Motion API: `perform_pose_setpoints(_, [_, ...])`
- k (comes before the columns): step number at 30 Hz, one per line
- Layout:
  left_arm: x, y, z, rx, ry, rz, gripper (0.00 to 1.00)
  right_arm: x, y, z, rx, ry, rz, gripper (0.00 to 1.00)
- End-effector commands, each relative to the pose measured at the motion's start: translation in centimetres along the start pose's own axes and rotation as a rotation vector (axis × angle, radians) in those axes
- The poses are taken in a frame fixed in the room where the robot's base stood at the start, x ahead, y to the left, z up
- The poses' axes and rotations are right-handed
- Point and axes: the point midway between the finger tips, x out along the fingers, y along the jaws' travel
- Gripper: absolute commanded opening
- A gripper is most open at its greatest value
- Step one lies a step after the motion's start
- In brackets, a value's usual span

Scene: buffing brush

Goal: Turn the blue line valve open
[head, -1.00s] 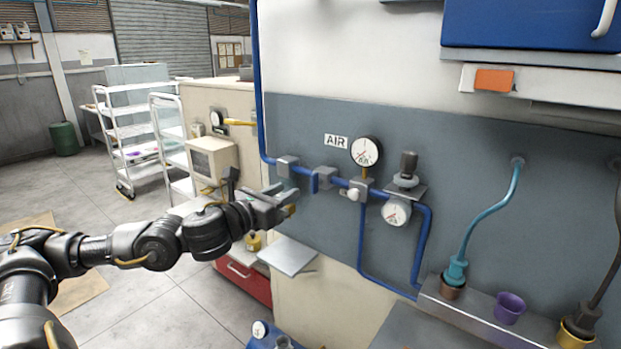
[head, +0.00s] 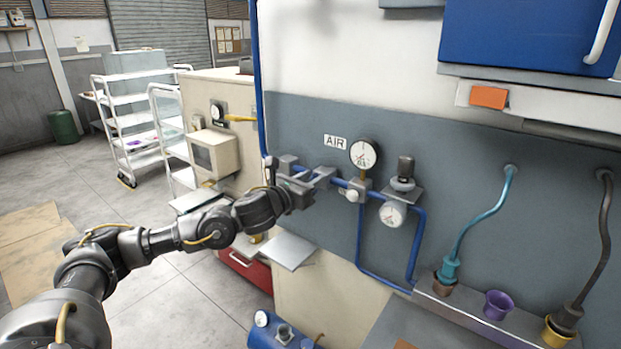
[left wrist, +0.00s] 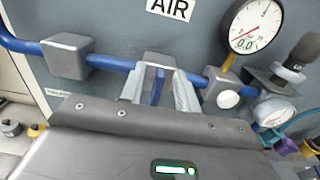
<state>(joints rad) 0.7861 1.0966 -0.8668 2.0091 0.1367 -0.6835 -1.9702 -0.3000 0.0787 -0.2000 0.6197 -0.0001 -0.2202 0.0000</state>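The blue air line (head: 341,183) runs across the grey panel under the AIR label (head: 335,142). Its valve has a grey body (left wrist: 160,58) and a blue lever (left wrist: 157,88) that points down, across the line, in the left wrist view. My left gripper (head: 309,184) is at the valve and covers most of it in the head view. In the left wrist view its two pale fingertips (left wrist: 159,92) stand apart, one on each side of the lever, with narrow gaps showing. I cannot tell whether either finger touches it. My right gripper is not in view.
A round gauge (head: 363,154) and a regulator (head: 403,180) with a lower gauge sit on the line to the right. A grey clamp block (left wrist: 67,56) is to the left. A ledge with cups (head: 498,305) is at lower right.

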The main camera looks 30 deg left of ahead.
Motion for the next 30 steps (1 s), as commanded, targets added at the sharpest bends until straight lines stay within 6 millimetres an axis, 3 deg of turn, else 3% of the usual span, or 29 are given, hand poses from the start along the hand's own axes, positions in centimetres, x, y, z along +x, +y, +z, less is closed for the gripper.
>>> perform_pose_setpoints(1, [0.0, 0.0, 0.0, 0.000, 0.000, 0.000, 0.32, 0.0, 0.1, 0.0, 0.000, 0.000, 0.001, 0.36])
perform_pose_setpoints(9, [0.0, 0.0, 0.0, 0.000, 0.000, 0.001, 0.00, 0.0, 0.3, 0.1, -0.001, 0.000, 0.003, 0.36])
perform_pose_setpoints(20, [0.0, 0.1, -0.1, -0.035, 0.000, 0.001, 0.00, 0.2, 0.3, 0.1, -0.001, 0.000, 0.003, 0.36])
perform_pose_setpoints(30, [0.0, 0.6, -0.3, -0.257, -0.001, 0.001, 0.00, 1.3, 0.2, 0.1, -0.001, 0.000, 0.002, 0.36])
